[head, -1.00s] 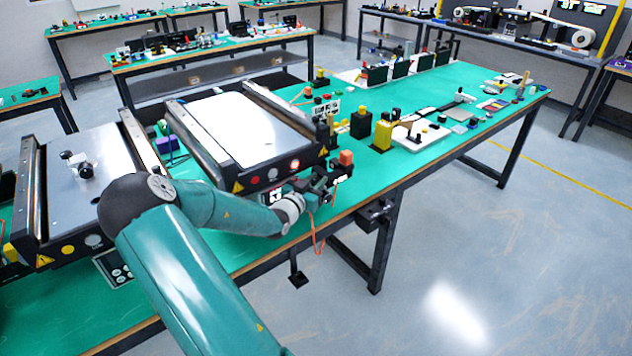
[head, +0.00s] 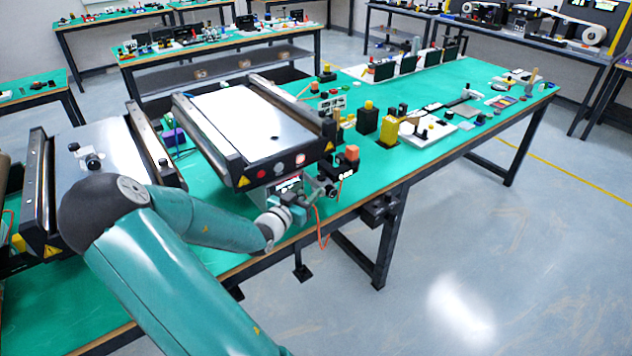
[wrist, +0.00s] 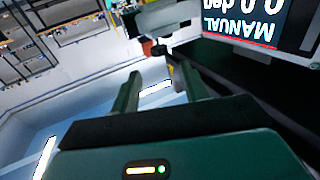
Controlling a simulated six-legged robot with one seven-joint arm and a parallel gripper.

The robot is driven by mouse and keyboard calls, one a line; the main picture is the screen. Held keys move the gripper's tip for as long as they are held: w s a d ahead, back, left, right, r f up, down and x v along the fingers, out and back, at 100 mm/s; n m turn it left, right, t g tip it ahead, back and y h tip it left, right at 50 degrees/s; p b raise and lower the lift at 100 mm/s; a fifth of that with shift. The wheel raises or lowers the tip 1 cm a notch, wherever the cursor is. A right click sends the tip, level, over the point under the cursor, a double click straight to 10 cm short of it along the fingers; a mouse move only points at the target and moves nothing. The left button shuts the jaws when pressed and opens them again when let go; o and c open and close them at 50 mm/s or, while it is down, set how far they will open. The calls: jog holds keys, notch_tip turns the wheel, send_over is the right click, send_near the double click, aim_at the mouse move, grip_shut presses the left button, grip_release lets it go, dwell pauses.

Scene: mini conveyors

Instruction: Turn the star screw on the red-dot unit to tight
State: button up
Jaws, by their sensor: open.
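The red-dot unit (head: 229,166) is the middle conveyor in the head view, with a red dot (head: 262,174) on its front panel. My gripper (head: 312,203) is low in front of its front right corner, below the panel. In the wrist view my gripper (wrist: 158,72) shows two green fingers apart, with nothing clearly between them. A small dark knob-like part (wrist: 160,48) lies beyond the fingertips; I cannot tell whether it is the star screw. A display (wrist: 245,22) reading MANUAL appears upside down at the top right.
A second conveyor (head: 50,205) with a knob on its plate stands at the left. An orange block (head: 347,153) stands beside the gripper. An orange cable (head: 322,238) hangs over the table edge. Yellow (head: 387,132) and black blocks stand to the right.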

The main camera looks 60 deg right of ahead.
jog(key=a, duration=0.5)
jog(key=shift+w+a, duration=0.15)
jog(key=shift+w, duration=0.1)
dwell(0.3)
